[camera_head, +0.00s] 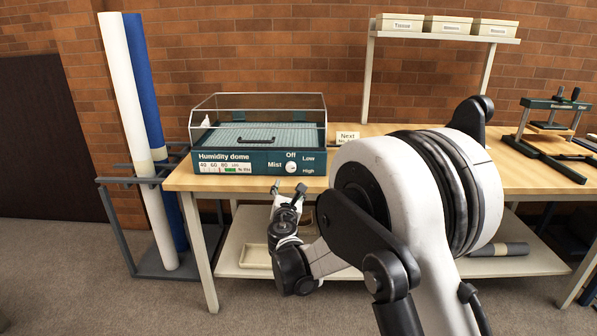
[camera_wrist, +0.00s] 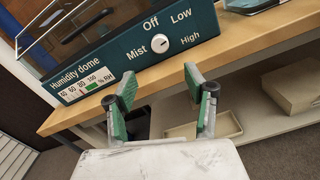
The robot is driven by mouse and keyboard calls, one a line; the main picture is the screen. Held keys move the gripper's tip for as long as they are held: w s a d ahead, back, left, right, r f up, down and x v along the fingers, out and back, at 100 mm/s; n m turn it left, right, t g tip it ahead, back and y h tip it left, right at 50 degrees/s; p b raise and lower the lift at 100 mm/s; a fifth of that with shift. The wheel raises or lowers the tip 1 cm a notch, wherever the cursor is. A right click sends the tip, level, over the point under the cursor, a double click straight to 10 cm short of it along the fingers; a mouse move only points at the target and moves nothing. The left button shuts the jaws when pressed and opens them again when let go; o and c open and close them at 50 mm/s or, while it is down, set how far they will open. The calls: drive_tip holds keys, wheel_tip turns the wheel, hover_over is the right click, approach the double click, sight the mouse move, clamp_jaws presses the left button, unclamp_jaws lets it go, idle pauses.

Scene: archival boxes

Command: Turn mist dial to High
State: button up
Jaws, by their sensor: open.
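The humidity dome (camera_head: 258,145) is a clear-lidded case with a dark teal front panel on the wooden bench. Its mist dial (camera_head: 291,167) is a small round white knob on the right of that panel, beside the words Mist, Off, Low and High. The dial also shows in the wrist view (camera_wrist: 160,43), but its pointer is too small to read surely. My gripper (camera_head: 289,187) is below and in front of the dial, apart from it. In the wrist view its two green-padded fingers (camera_wrist: 160,77) are spread with nothing between them.
The bench edge (camera_wrist: 215,65) lies just beyond my fingers. A lower shelf (camera_head: 235,250) holds a shallow tray (camera_head: 256,256). White and blue rolls (camera_head: 140,140) stand in a rack at left. A small sign (camera_head: 347,136) stands right of the dome, and a press (camera_head: 550,130) at far right.

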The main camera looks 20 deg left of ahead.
sight(291, 168)
drive_tip(key=b+x, duration=0.2)
drive_tip(key=x, duration=1.1)
drive_tip(key=shift+w+a+b, duration=0.1)
drive_tip(key=shift+w+b, duration=0.2)
drive_tip(key=shift+b, duration=0.05)
drive_tip(key=shift+c, duration=0.5)
drive_tip(key=c, duration=1)
drive_tip(key=shift+c, duration=0.2)
drive_tip(key=m, duration=0.4)
drive_tip(key=shift+m, duration=1.8)
drive_tip(key=shift+f, duration=0.1)
